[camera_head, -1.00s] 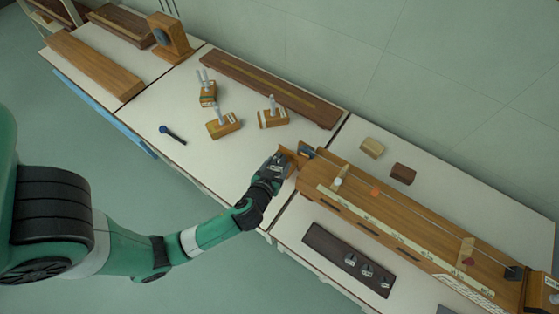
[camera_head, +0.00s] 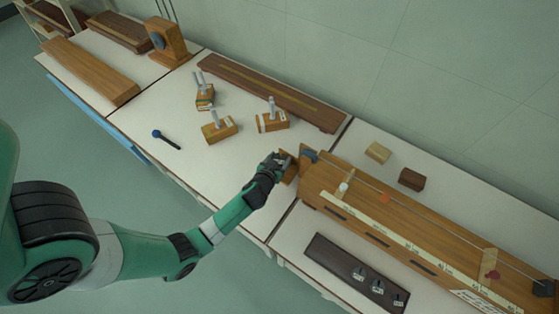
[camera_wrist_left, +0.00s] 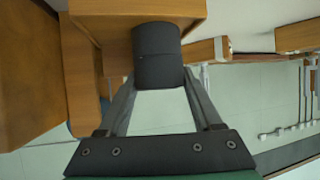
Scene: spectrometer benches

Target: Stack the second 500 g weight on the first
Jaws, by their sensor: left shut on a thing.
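My left gripper (camera_head: 282,163) is at the left end of the long wooden sonometer-like bench (camera_head: 345,205). In the left wrist view its fingers (camera_wrist_left: 158,88) are shut on a dark grey cylindrical weight (camera_wrist_left: 157,70). A thin line runs across the cylinder, and I cannot tell whether it is one weight or two stacked. The cylinder is right by a wooden block (camera_wrist_left: 115,28); contact is unclear. In the head view the fingers hide the weight. Small grey weights (camera_head: 378,287) sit in a dark wooden tray (camera_head: 325,252). The right gripper is not in view.
A tan block (camera_head: 377,152) and a dark brown block (camera_head: 411,179) lie behind the bench. Wooden blocks with pegs (camera_head: 219,130) and a blue-headed tool (camera_head: 165,138) lie on the left table. White table is free left of the bench.

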